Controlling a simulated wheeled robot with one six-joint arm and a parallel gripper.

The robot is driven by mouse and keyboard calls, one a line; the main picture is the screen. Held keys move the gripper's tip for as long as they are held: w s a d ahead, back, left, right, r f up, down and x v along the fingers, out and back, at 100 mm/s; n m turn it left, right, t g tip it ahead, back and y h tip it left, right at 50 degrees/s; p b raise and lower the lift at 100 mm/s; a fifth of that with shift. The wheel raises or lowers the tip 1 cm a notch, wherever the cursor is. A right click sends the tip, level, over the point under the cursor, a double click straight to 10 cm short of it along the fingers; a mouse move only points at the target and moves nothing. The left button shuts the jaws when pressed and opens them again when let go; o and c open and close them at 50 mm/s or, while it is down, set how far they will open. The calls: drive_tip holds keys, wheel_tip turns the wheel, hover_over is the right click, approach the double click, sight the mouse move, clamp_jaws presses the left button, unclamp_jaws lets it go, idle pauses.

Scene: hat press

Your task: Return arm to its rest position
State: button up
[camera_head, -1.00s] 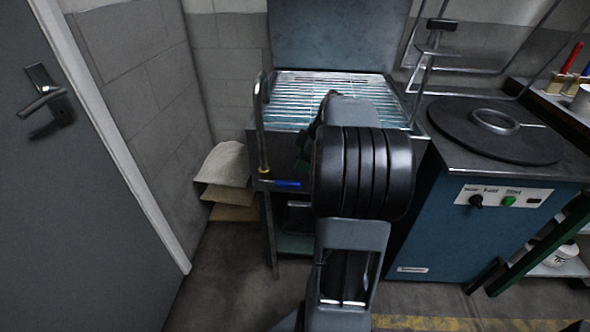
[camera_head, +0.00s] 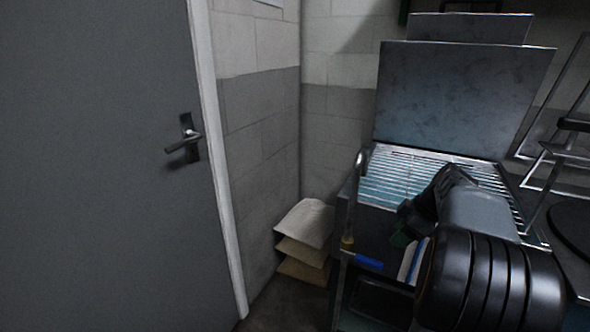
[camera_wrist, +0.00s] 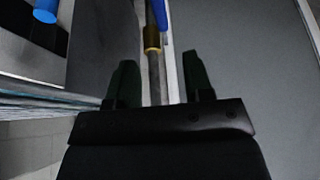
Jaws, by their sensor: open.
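My gripper (camera_wrist: 160,78) is open in the wrist view, its two dark green fingers apart with nothing clasped between them. A metal pipe with a brass collar (camera_wrist: 153,49) shows behind the gap between the fingers; how far off it is I cannot tell. In the head view my black and grey arm is at the lower right, folded over the front of a slatted metal rack (camera_head: 392,178). One dark green finger (camera_head: 402,239) shows there, partly hidden by the wrist, to the right of the pipe and its blue handle (camera_head: 368,261).
A grey door (camera_head: 110,90) with a lever handle (camera_head: 185,143) fills the left. Stacked felt-like pieces (camera_head: 305,225) are by the block wall. A tall metal panel (camera_head: 460,95) rises behind the rack. A round dark plate (camera_head: 575,228) is cut off at right.

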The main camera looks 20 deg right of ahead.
drive_tip(key=s+a+r+m+h+p, duration=0.1)
drive_tip(key=s+a+r+m+p, duration=0.3)
drive_tip(key=a+r+p, duration=0.5)
drive_tip(key=s+a+r+m+h+p, duration=0.2)
drive_tip(key=s+a+r+m+p, duration=0.3)
drive_tip(key=a+r+p, duration=0.5)
drive_tip(key=a+p, duration=0.5)
drive_tip(key=shift+r+h, duration=0.15)
drive_tip(key=shift+h, duration=0.15)
